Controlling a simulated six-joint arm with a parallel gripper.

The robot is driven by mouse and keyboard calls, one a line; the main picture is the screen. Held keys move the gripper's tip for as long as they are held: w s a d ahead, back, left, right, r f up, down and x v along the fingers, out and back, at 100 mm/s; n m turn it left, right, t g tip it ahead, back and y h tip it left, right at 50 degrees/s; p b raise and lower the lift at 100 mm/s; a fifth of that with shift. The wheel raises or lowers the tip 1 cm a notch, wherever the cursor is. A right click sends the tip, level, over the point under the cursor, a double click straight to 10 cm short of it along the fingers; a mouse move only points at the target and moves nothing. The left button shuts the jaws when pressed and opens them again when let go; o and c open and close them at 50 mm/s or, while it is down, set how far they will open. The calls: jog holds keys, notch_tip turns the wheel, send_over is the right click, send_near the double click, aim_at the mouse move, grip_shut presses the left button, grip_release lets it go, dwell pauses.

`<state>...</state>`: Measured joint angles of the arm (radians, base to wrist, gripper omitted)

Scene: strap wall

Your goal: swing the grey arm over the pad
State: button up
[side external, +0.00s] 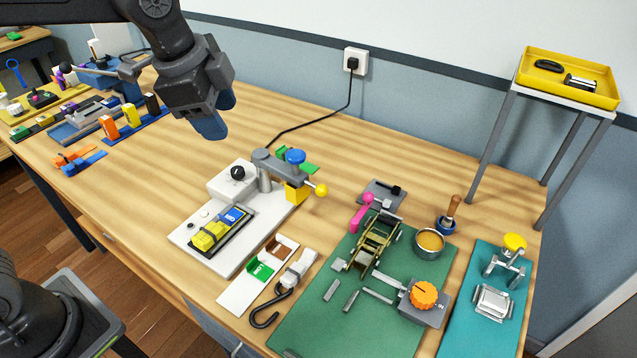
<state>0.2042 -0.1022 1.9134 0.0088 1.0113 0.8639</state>
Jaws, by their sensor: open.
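The grey arm (278,167) is a short bar on an upright post at the back of a white base plate (192,243). It carries a blue knob (295,156), a yellow block and a yellow ball handle (321,189) at its right end. The arm points right, away from the black pad (223,240) at the front of the plate. Yellow and blue pieces lie on that pad. My gripper (217,116) has blue fingertips and is open and empty, above the table, up and left of the grey arm, touching nothing.
A white box with a black dial (237,173) stands left of the post. A green mat (340,310) with a pink-handled mechanism and an orange knob (424,295) lies to the right. A black cord (315,122) runs to the wall socket. The table behind the plate is mostly clear.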

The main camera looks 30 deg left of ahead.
aim_at(320, 186)
jog(key=w+d+f+m+g, duration=0.1)
jog(key=w+d+f+m, duration=0.5)
jog(key=w+d+m, duration=0.3)
jog(key=x, duration=1.3)
jog(key=shift+f, duration=0.15)
jog(key=shift+c, duration=0.2)
grip_shut()
